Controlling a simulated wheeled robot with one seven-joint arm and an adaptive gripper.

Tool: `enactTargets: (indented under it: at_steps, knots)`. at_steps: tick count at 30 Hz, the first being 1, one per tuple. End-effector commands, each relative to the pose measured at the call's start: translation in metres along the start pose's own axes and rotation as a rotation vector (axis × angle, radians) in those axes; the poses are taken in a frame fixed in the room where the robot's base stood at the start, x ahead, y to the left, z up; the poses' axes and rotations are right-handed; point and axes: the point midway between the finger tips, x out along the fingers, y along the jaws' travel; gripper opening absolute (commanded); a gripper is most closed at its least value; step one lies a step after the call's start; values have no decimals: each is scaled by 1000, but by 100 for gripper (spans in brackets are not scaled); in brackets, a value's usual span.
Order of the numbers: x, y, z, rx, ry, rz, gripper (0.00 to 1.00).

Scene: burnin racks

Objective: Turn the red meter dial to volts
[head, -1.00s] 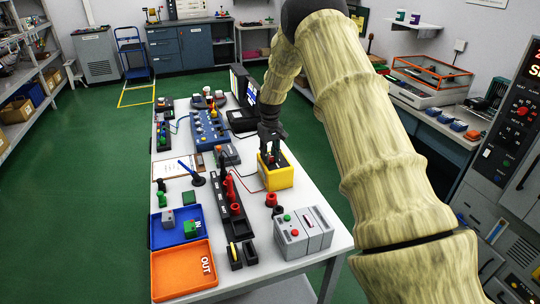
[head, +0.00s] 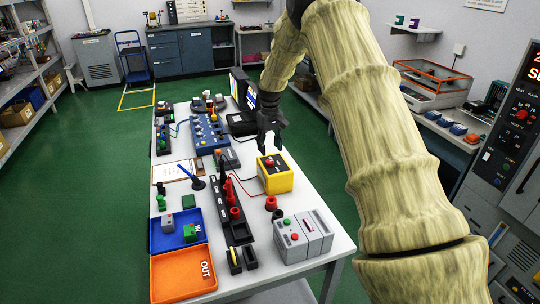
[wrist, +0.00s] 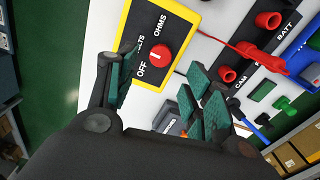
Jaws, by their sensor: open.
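The yellow meter (head: 279,180) stands on the white table, with a black face and a red dial (head: 270,163). In the wrist view the red dial (wrist: 160,53) is fully visible, with OHMS, VOLTS and OFF printed around it. A pale mark on the dial points to the picture's left, toward the VOLTS and OFF side; I cannot tell exactly which label it meets. My gripper (head: 271,142) is open and empty, above and apart from the meter. Its two dark green fingers (wrist: 165,90) stand wide apart in the wrist view, touching nothing.
A black jack strip (head: 238,222) with red leads runs left of the meter. A grey boxed unit (head: 303,240) stands in front. Blue and orange trays (head: 184,274) lie at the near left. A blue panel (head: 208,133) and laptop stand farther back. Space above the meter is clear.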

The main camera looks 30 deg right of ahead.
Motion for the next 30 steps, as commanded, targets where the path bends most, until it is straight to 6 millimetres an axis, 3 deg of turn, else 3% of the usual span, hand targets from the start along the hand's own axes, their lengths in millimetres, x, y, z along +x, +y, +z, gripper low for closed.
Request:
enactTargets:
  at_steps: [6,12,30]
  knots:
    - [-36,0,0,0,1,0,51]
    - [-53,1,0,0,-1,0,51]
    - [-56,1,0,-1,-1,0,51]
